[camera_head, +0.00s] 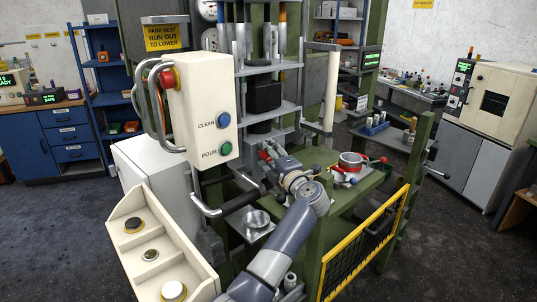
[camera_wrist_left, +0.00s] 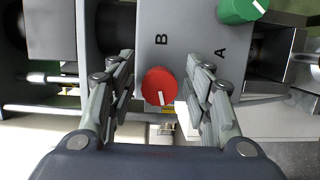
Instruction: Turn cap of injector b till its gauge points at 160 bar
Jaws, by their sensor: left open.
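In the left wrist view a grey block carries a red cap (camera_wrist_left: 159,86) below the letter B and a green cap (camera_wrist_left: 238,10) beside the letter A. The red cap has a white mark pointing down in the picture. My left gripper (camera_wrist_left: 161,72) is open, with one finger on each side of the red cap; I cannot tell whether either touches it. In the head view my left gripper (camera_head: 284,168) is at the middle of the machine, and its hand hides what lies behind. White round gauges (camera_head: 208,10) show at the top, their readings too small to tell.
A cream control box (camera_head: 195,105) with blue and green buttons stands left of my arm, with a bent grey handle (camera_head: 225,211) below. A yellow-framed guard (camera_head: 365,245) is in front.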

